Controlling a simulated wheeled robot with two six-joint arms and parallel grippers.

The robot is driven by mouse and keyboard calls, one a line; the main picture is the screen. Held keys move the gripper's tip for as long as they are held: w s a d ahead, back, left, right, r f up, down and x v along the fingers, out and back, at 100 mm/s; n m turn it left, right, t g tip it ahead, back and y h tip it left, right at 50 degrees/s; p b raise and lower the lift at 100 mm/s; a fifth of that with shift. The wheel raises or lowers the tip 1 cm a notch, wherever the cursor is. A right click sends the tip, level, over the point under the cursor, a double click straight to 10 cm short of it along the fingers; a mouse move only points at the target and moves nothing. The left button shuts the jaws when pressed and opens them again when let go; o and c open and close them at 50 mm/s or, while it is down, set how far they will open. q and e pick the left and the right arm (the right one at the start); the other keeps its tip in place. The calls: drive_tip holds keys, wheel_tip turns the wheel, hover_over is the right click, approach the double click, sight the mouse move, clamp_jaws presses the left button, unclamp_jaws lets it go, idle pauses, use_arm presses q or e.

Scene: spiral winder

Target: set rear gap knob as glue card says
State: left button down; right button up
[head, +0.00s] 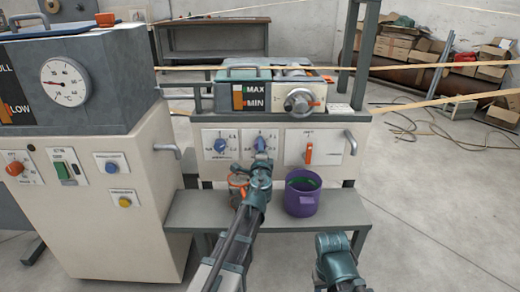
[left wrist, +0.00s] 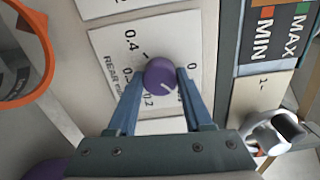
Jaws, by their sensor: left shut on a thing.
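The rear gap knob (left wrist: 161,77) is a round purple-blue knob on a white dial plate (left wrist: 112,45) marked "REAR", with 0.4, 0.2 and 0 readable. Its white pointer line lies towards the lower right in the left wrist view. My left gripper (left wrist: 158,88) is shut on this knob, one blue finger on each side. In the head view my left gripper (head: 261,158) reaches the middle dial plate and partly covers it. A part of my right arm shows at the lower right, but its fingertips cannot be made out. I cannot identify a glue card.
A similar blue knob (head: 220,145) is left of the held one, and an orange lever (head: 309,153) is right. A purple pot (head: 302,194) and an orange-rimmed pot (head: 237,185) stand on the grey shelf (head: 190,215). A handwheel (head: 300,102) projects above.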

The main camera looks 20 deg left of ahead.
use_arm(q)
drive_tip(key=shift+m, duration=0.9)
drive_tip(key=shift+c, duration=1.5)
unclamp_jaws()
drive_tip(key=shift+s, duration=0.1)
